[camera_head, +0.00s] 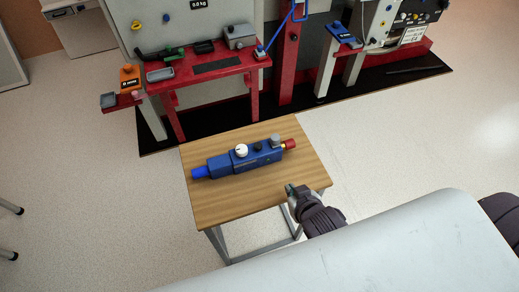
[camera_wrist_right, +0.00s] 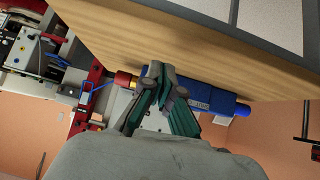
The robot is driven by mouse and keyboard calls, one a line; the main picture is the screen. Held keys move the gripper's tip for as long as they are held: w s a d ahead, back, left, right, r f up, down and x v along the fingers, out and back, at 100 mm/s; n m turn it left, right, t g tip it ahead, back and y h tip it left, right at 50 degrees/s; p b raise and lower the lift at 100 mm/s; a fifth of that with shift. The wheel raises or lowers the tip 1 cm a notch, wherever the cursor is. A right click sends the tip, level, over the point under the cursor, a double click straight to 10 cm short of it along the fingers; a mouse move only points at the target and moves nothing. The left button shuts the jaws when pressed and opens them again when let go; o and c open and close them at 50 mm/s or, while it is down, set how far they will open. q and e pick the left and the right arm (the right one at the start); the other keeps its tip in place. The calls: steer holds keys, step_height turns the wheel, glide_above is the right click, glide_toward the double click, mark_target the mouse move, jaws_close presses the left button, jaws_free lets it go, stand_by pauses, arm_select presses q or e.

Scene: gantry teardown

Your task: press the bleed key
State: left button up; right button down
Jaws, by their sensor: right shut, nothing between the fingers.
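A blue elongated device (camera_head: 232,164) lies on the small wooden-topped table (camera_head: 240,204). On its top are a white round knob (camera_head: 241,151), a small black knob (camera_head: 257,146) and a grey cap (camera_head: 275,140). Its right end is red (camera_head: 289,144). I cannot tell which part is the bleed key. My right gripper (camera_head: 290,188) is shut and empty near the table's front right edge, apart from the device. In the right wrist view the closed fingers (camera_wrist_right: 162,78) overlap the blue device (camera_wrist_right: 205,97), partly hiding it. My left gripper is not in view.
A red workbench (camera_head: 210,69) with tools and a grey panel stands behind the table on a black mat (camera_head: 275,119). An orange box (camera_head: 130,77) sits at its left. The floor on both sides of the table is clear.

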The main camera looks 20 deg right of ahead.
steer(key=w+a+r+t, duration=0.1)
steer(key=r+t, duration=0.2)
steer(key=r, duration=0.2)
steer(key=w+a+r+t+y, duration=0.1)
steer(key=w+a+r+t, duration=0.1)
steer(key=r, duration=0.3)
steer(key=shift+w+a+r+m+t+b, duration=0.15)
steer(key=shift+w+r+m+t+b, duration=0.15)
steer(key=shift+r+t+b, duration=0.15)
steer(key=shift+f, duration=0.1)
steer(key=p, duration=0.1)
glide_above(262, 155)
steer(key=shift+w+d+f, duration=0.1)
steer(key=shift+w+f, duration=0.05)
steer(key=shift+f, duration=0.4)
steer(key=shift+w+d+f, duration=0.1)
steer(key=shift+w+f, duration=0.05)
steer(key=shift+f, duration=0.4)
steer(key=f, duration=0.3)
steer(key=shift+s+a, duration=0.15)
steer(key=shift+s, duration=0.05)
steer(key=shift+f, duration=0.6)
